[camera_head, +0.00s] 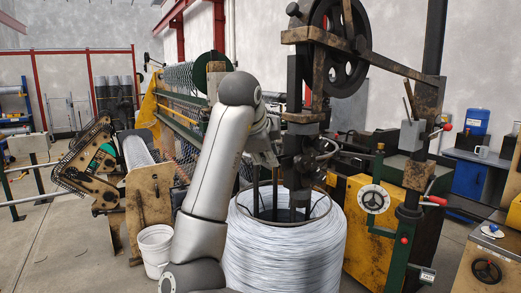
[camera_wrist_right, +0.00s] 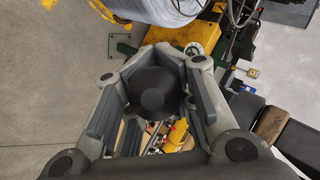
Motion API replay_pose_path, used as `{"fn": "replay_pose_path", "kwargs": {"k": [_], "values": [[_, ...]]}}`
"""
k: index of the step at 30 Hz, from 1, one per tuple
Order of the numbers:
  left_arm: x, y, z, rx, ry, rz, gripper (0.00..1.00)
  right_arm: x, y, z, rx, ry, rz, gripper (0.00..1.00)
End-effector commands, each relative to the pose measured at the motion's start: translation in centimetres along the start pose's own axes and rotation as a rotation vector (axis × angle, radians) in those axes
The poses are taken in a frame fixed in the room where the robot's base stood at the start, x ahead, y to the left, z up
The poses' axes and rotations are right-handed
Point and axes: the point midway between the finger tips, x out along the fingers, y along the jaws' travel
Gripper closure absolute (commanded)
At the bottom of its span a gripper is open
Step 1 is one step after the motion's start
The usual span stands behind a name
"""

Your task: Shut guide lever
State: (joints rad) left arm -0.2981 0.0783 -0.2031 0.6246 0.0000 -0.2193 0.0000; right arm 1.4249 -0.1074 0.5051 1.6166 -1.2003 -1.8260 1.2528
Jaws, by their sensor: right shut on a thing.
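My right gripper (camera_head: 268,156) is beside the dark vertical column (camera_head: 300,160) of the wire machine, above the wire coil (camera_head: 285,255). My own forearm partly hides it in the head view. In the right wrist view its fingers (camera_wrist_right: 155,108) stand around a dark rounded thing (camera_wrist_right: 155,88), and I cannot tell for sure what this is. Levers with red ends show at the right, one upper (camera_head: 446,128) and one lower (camera_head: 436,201), both away from the gripper. I cannot tell which part is the guide lever. My left gripper is out of view.
A large dark wheel (camera_head: 338,45) stands above the coil. A yellow machine body (camera_head: 358,243) with a small handwheel (camera_head: 373,199) is to the right. A white bucket (camera_head: 155,250) stands on the floor at the left, where open floor shows.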

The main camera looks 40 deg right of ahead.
Motion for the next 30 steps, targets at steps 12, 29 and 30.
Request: {"fn": "replay_pose_path", "kwargs": {"k": [12,29,30], "values": [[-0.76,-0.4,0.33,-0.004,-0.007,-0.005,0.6,-0.57,-0.13,-0.65,0.022,-0.036,0.033,1.0],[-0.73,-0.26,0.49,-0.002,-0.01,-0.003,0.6,-0.35,0.02,-0.69,0.022,-0.032,0.038,0.66],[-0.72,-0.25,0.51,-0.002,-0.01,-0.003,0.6,-0.34,0.04,-0.69,0.022,-0.032,0.039,0.66]]}}
